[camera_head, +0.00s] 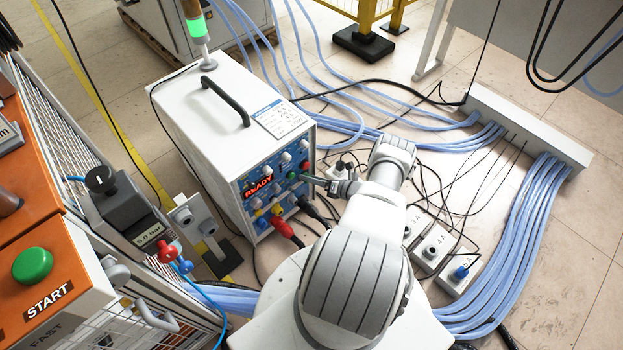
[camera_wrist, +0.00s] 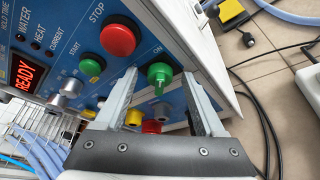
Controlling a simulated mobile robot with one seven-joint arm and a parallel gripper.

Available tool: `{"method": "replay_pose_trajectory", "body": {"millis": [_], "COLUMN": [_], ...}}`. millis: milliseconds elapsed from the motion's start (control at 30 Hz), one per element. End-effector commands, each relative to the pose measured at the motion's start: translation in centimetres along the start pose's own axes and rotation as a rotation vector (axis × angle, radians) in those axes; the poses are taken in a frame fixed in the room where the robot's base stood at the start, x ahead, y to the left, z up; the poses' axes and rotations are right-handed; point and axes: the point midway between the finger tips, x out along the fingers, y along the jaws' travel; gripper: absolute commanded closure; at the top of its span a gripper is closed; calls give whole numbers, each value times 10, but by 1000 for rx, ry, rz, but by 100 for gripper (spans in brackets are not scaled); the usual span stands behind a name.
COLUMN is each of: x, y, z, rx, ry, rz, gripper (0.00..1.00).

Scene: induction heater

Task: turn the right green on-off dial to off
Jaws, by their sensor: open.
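The right green dial (camera_wrist: 159,76) sits on the blue front panel (camera_wrist: 75,95) of the heater, beside the ON label. Its grip ridge runs roughly up and down in the wrist view. My gripper (camera_wrist: 160,78) is open, with one fingertip on each side of the dial. I cannot tell whether either finger touches it. In the head view my gripper (camera_head: 314,180) is at the right side of the panel, and the dial is too small there to read its setting.
The white heater box (camera_head: 205,110) carries a READY display (camera_head: 258,188). A red STOP button (camera_wrist: 119,38) and a green START button (camera_wrist: 92,67) are near the fingers. Red and black cables (camera_head: 288,232) leave the panel below. Blue hoses (camera_head: 500,250) cover the floor at right.

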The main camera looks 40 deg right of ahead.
Motion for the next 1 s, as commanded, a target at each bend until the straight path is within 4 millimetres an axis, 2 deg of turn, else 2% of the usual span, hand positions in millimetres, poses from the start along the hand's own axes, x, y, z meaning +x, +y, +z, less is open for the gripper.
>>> {"method": "replay_pose_trajectory", "body": {"millis": [33,67,433,767,1000], "x": [0,0,0,-1,-1], "y": [0,0,0,1,4], "z": [0,0,0,1,2], "rx": [0,0,-1,-23,-134], "ry": [0,0,1,0,-1], "rz": [0,0,0,-9,-56], "gripper": [29,34,100,100,100]}}
